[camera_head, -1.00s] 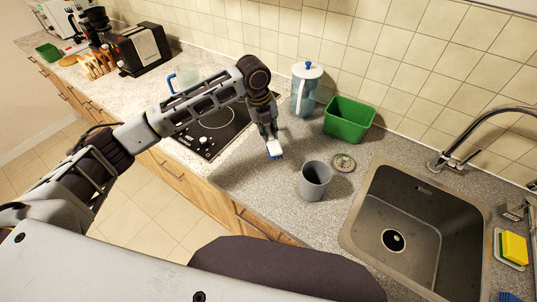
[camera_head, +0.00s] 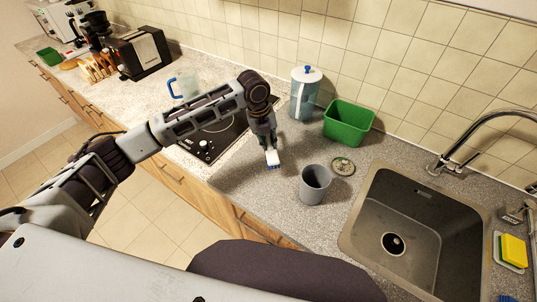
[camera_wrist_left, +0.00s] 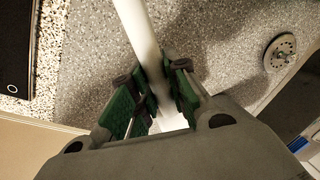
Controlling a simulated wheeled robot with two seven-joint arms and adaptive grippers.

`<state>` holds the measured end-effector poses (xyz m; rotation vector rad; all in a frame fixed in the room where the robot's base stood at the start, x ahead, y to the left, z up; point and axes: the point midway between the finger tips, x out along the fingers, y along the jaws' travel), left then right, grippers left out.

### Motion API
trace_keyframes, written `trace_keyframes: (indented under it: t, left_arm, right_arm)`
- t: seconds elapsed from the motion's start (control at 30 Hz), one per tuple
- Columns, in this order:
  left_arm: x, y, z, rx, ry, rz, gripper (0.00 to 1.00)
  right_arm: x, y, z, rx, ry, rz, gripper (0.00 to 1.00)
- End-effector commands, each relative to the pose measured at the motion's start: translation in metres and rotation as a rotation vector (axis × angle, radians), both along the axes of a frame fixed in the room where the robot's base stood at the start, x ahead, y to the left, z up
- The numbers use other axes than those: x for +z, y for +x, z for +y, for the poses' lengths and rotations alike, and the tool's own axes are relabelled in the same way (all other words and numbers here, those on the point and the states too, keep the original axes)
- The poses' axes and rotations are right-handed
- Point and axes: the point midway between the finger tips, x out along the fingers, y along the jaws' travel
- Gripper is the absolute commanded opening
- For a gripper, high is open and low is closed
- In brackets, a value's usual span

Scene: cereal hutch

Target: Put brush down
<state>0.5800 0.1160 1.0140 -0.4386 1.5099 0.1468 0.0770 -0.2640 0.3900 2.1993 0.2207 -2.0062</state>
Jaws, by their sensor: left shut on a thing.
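In the left wrist view, my left gripper (camera_wrist_left: 160,95) is shut on the white handle of the brush (camera_wrist_left: 138,30). The bristles are low, at or close to the counter; I cannot tell whether they touch it. My right gripper is not in view.
The grey cup (camera_head: 315,184) stands right of the brush. A round drain strainer (camera_head: 342,166), a green bin (camera_head: 348,122) and a lidded pitcher (camera_head: 304,93) are nearby. The sink (camera_head: 415,225) is at the right, the black hob (camera_head: 208,138) at the left. Counter (camera_head: 240,180) in front is clear.

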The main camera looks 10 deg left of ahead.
Motion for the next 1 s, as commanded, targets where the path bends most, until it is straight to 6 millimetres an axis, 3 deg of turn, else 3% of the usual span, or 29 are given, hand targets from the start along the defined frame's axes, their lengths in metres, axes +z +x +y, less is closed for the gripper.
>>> trace_keyframes:
  t: [0.2,0.67,1.0]
  left_arm:
    - [-0.019,0.0,0.0,0.0,-0.002,-0.001,0.0]
    - [-0.026,0.0,0.0,0.0,0.0,0.0,0.0]
    - [-0.063,0.0,-0.001,-0.001,0.0,0.0,0.0]
  right_arm:
    - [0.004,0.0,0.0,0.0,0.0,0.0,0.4]
    - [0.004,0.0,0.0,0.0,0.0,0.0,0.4]
    - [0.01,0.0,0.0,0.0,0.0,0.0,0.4]
